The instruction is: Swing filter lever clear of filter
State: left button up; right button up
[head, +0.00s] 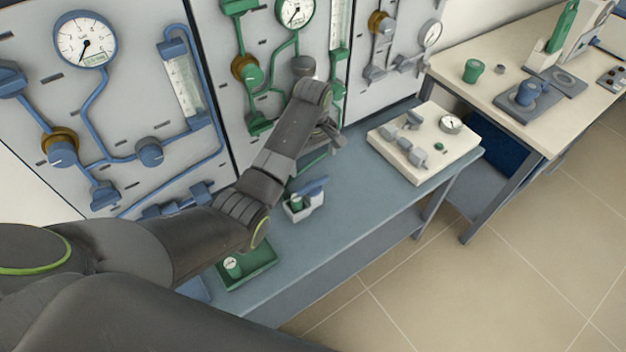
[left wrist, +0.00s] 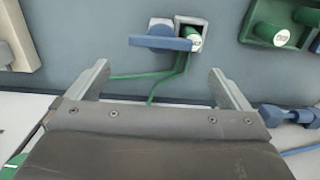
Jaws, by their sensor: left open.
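The blue filter lever (head: 313,186) sits at the small white filter holder (head: 304,212) on the blue-grey bench. A green filter (head: 296,203) stands in the holder. In the left wrist view the lever (left wrist: 160,42) is a flat blue bar. Its right end lies in front of the lower part of the holder opening, where the filter (left wrist: 195,38) shows a pale top and green side. My left gripper (head: 328,130) is open and empty, apart from the lever. Its fingers (left wrist: 163,82) point toward the lever side. My right gripper is not in view.
A green tray (head: 262,275) with a pale-topped green piece (head: 232,267) is on the bench near my arm. A cream valve box (head: 405,165) stands to the right. Panels with pipes and gauges (head: 85,40) rise behind. The bench between holder and box is clear.

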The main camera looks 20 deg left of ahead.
aim_at(313, 183)
pick_arm(q)
jog(key=f, duration=0.3)
jog(key=shift+s+d+f, duration=0.1)
jog(key=shift+s+f, duration=0.1)
jog(key=shift+f, duration=0.2)
notch_tip(313, 183, down, 5)
jog(key=shift+w+r, duration=0.1)
jog(key=shift+f, duration=0.4)
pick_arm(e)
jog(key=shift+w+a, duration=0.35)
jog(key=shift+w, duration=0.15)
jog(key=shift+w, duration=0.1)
pick_arm(q)
jog(key=c, duration=0.6)
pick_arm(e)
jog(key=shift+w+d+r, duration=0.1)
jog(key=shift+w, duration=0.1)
